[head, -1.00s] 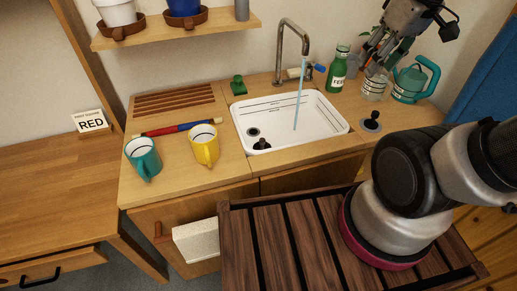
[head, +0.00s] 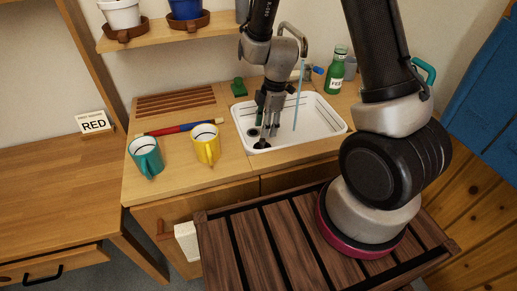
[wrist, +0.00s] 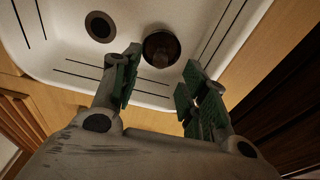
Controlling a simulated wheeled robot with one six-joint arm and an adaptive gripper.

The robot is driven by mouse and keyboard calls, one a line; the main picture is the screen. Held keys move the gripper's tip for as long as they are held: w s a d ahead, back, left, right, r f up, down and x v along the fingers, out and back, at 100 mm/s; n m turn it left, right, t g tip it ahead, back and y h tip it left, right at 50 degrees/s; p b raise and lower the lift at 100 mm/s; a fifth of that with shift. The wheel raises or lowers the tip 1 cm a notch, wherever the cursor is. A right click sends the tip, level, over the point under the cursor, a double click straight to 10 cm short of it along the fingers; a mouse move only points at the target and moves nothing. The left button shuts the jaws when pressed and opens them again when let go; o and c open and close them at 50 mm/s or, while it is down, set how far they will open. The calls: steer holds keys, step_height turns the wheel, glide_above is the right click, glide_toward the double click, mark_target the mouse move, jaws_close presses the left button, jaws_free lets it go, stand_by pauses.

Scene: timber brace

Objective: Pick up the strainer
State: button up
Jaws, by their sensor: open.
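The strainer, a small dark round piece with a raised top, sits on the floor of the white sink (head: 335,118), near its front left. It shows in the head view (head: 262,144) and in the wrist view (wrist: 161,46). My gripper (head: 268,130) points down into the sink just above the strainer. In the wrist view my gripper (wrist: 161,72) is open, with green-padded fingers apart. The strainer appears between and a little beyond the fingertips, and nothing is held.
A dark drain hole (wrist: 100,27) lies beside the strainer. Water (head: 298,95) runs from the tap (head: 292,35) to the right of my gripper. A yellow mug (head: 206,146) and a teal mug (head: 146,158) stand left of the sink. A green bottle (head: 336,75) stands behind right.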

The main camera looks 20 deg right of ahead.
mark_target(263, 139)
steer(key=f, duration=0.4)
steer(key=a+f, duration=0.1)
steer(key=f, duration=0.2)
steer(key=shift+r, duration=0.1)
steer(key=shift+c, duration=0.2)
jaws_close()
